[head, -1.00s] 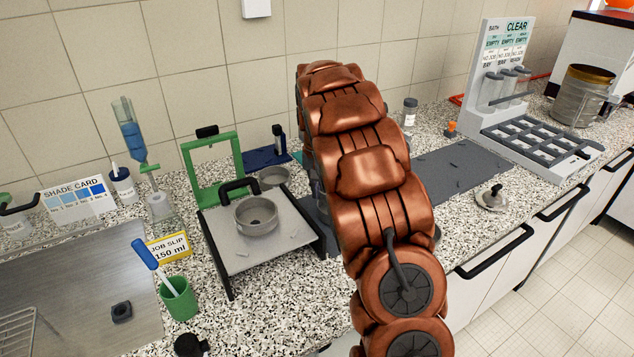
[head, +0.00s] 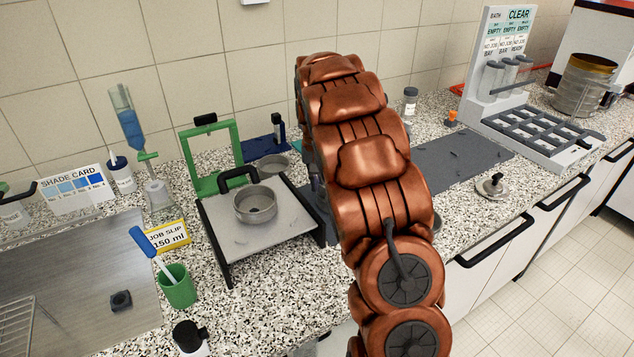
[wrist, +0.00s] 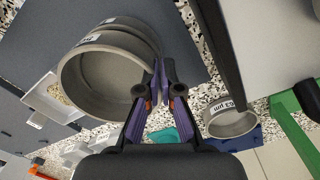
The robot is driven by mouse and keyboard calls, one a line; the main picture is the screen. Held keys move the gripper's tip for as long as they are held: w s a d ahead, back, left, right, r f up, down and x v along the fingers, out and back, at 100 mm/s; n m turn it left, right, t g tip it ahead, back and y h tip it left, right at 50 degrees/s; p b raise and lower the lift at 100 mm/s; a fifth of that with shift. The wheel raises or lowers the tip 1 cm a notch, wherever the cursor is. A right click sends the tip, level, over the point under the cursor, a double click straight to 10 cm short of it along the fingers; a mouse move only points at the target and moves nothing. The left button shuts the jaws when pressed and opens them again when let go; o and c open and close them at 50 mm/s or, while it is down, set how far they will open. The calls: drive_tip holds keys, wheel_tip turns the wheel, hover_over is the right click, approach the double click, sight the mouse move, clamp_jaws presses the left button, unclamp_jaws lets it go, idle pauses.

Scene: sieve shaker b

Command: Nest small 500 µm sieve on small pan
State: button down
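In the wrist view, a grey round sieve (wrist: 88,88) with a small label on its outer wall is close in front of my gripper (wrist: 160,82). A second grey round piece (wrist: 132,30), also labelled, shows directly behind it; the labels are too small to read, and I cannot tell whether the two are nested or which is the pan. My gripper's purple fingers come together at the sieve's right wall and appear shut on it. In the head view, my arm hides the gripper and these pieces.
A grey round vessel (head: 255,205) stands on a platform (head: 230,238) with a green frame (head: 186,160). Behind it is a small sieve (head: 273,165), marked 63 µm in the wrist view (wrist: 230,122). A dark mat (head: 465,165) lies right of my arm, with a knobbed lid (head: 491,187) nearby.

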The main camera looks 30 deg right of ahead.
drive_tip(key=shift+f+b, duration=0.55)
drive_tip(key=shift+f, duration=0.05)
idle(0.9)
drive_tip(key=c, duration=1.2)
unclamp_jaws()
drive_tip(key=shift+c, duration=0.2)
drive_tip(key=shift+r, duration=0.15)
drive_tip(key=shift+r+p, duration=0.7)
drive_tip(key=shift+r, duration=2.65)
